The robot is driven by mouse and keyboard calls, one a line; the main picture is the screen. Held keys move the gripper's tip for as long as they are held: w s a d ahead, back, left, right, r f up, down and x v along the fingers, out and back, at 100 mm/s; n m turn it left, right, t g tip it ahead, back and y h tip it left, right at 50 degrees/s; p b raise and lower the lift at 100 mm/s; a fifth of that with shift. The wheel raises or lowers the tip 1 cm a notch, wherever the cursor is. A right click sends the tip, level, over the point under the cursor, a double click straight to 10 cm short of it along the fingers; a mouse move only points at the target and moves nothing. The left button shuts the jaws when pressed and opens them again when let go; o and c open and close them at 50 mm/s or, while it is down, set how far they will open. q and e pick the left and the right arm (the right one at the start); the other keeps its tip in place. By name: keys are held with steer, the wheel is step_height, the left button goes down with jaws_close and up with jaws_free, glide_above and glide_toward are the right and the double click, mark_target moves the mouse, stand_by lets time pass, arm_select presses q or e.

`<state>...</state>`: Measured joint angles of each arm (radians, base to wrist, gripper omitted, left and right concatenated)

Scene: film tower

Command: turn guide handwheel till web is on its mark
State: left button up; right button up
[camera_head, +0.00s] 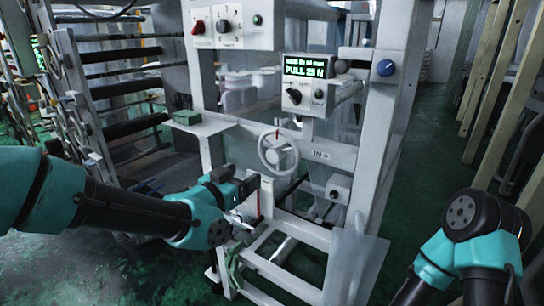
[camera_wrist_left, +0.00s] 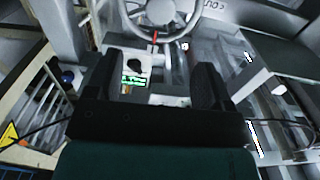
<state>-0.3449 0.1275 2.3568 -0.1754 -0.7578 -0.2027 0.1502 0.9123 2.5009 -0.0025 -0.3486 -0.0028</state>
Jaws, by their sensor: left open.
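The grey handwheel (camera_head: 278,152) is upright on the front of the white machine frame, with a thin red mark at its top. In the left wrist view the handwheel (camera_wrist_left: 165,14) is cut off at the top edge, and the red mark (camera_wrist_left: 155,40) points towards the jaws. My left gripper (camera_head: 246,203) is below and left of the wheel, apart from it. In the left wrist view its two dark fingers (camera_wrist_left: 155,82) are spread with nothing held between them. The web and its mark cannot be made out. My right arm shows at lower right, but its fingers do not.
A display (camera_head: 305,66) reads "PULL 25 N" above a knob panel (camera_head: 307,98). An "IN" label (camera_head: 321,154) is right of the wheel. A small shelf (camera_head: 205,124) sticks out at left. A pale panel (camera_head: 355,265) stands low at right. Green floor is open farther right.

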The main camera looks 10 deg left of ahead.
mark_target(272, 156)
arm_select(q)
steer(key=x, duration=1.3)
steer(key=shift+w+d, duration=0.15)
steer(key=shift+w, duration=0.1)
steer(key=shift+c, duration=0.3)
steer(key=c, duration=1.2)
